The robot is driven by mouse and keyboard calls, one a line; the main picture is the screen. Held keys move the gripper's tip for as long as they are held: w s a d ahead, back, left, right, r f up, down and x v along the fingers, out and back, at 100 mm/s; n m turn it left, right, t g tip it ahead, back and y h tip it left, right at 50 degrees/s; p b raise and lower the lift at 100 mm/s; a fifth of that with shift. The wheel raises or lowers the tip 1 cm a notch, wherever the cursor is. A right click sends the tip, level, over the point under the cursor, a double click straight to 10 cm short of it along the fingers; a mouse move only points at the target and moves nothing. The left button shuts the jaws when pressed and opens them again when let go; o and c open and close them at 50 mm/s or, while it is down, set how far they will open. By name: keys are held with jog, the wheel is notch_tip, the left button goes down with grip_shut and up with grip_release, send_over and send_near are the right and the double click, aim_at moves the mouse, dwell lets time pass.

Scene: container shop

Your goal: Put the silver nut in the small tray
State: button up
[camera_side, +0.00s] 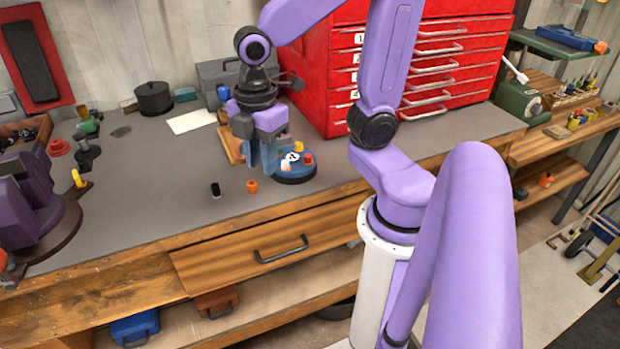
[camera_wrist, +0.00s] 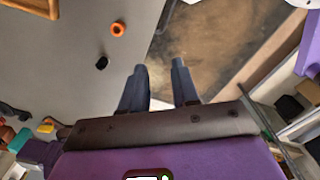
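My gripper (camera_side: 272,162) points down over the bench, just left of a round blue dish (camera_side: 296,178), and partly overlaps it in the side view. In the wrist view my gripper's two fingers (camera_wrist: 162,78) stand apart with nothing visible between them. The dish holds small red, yellow and pale pieces. A flat wooden piece (camera_side: 230,148), perhaps a tray, lies behind my gripper and is partly hidden. I cannot clearly make out the silver nut or tell which item is the small tray.
A black piece (camera_side: 215,190) and an orange piece (camera_side: 252,186) stand on the grey bench in front of my gripper. A red drawer cabinet (camera_side: 340,90) rises behind it on the right. Bare bench top (camera_side: 150,180) lies to the left.

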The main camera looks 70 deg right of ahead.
jog(key=s+a+f+m, duration=0.1)
jog(key=s+f+m, duration=0.1)
jog(key=s, duration=0.8)
jog(key=shift+m, duration=0.4)
